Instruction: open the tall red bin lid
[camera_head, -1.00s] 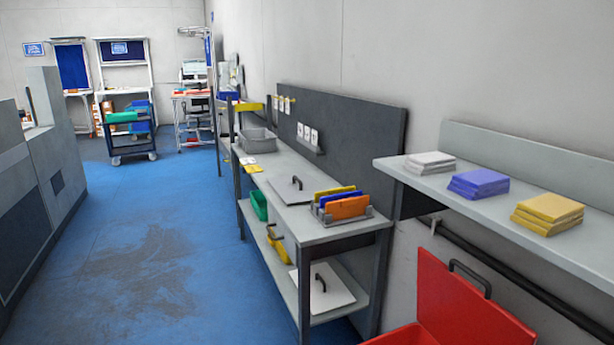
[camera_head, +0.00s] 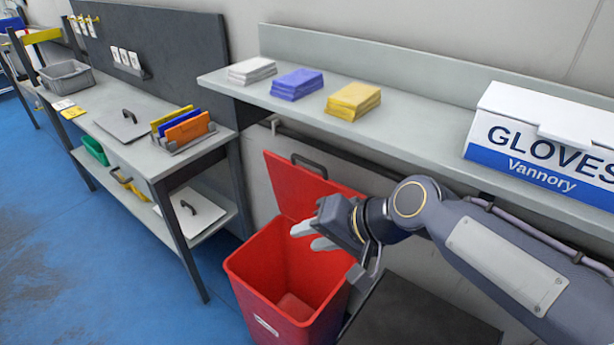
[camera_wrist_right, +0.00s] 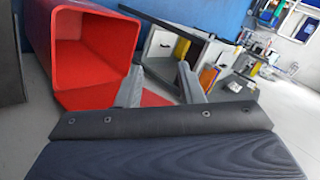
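The tall red bin (camera_head: 262,280) stands on the floor below the shelf in the head view, its mouth uncovered. Its red lid (camera_head: 290,185) is tilted up at the back, near the wall, with a dark handle (camera_head: 308,164) at its top edge. In the right wrist view the open red bin (camera_wrist_right: 135,55) shows at the upper left. My right gripper (camera_head: 308,234) is above the bin's right side, in front of the lid. In the wrist view its two fingers (camera_wrist_right: 158,85) are apart with nothing held between them. My left gripper is out of view.
A shelf (camera_head: 400,132) above the bin holds white, blue and yellow stacks and a gloves box (camera_head: 550,140). A dark bin top (camera_head: 415,315) is right of the red bin. A workbench (camera_head: 140,150) stands left; blue floor (camera_head: 50,260) lies clear.

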